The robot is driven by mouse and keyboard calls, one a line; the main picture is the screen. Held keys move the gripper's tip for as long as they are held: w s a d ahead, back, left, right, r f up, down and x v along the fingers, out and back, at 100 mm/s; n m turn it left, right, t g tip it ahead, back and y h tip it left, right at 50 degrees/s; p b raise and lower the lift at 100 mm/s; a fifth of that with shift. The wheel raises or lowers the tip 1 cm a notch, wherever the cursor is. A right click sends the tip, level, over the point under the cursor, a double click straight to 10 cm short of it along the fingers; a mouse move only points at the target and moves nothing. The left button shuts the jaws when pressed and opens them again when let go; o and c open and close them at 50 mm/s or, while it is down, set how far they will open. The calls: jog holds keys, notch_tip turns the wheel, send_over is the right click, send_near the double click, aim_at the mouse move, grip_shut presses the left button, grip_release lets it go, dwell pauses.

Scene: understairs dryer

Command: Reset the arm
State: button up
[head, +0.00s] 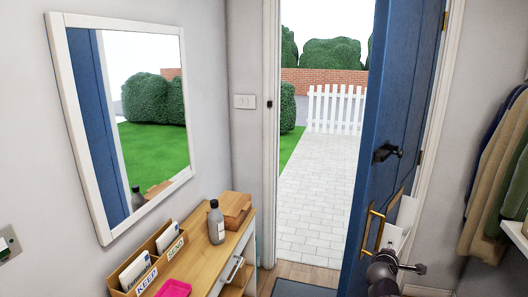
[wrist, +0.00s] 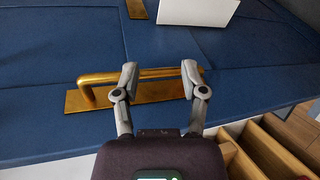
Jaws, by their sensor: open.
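My gripper (wrist: 160,74) is open and empty in the wrist view, its two fingers apart. It is in front of the blue door (wrist: 45,50), close to a brass pull handle (wrist: 155,73). The handle's bar runs across the view behind the fingertips, so the fingers stand along it rather than on either side of it. I cannot tell whether they touch it. In the head view the door (head: 390,100) stands open, with the brass handle (head: 370,232) low on it. Dark parts of my arm show at the bottom right there.
A black lever (head: 388,152) juts from the door, and a white box (head: 401,222) is beside the brass handle. Coats (head: 495,170) hang at right. A wooden console (head: 200,262) at left holds a bottle (head: 216,222) and an organiser (head: 150,262). The doorway opens onto a paved path (head: 315,190).

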jog(key=s+a+f+m+g+y+p, duration=0.1)
jog(key=s+a+f+m+g+y, duration=0.1)
jog(key=a, duration=0.5)
jog(key=s+a+f+m+g+y+p, duration=0.1)
jog(key=s+a+f+m+g+y, duration=0.2)
jog(key=s+a+m+g, duration=0.3)
jog(key=s+a+f+m+g+y+p, duration=0.1)
jog(key=s+a+f+m+g+y, duration=0.2)
jog(key=a, duration=0.7)
jog(key=shift+s+f+m+g+p, duration=0.35)
jog(key=shift+s+f+m+g, duration=0.3)
jog(key=shift+s+m, duration=0.6)
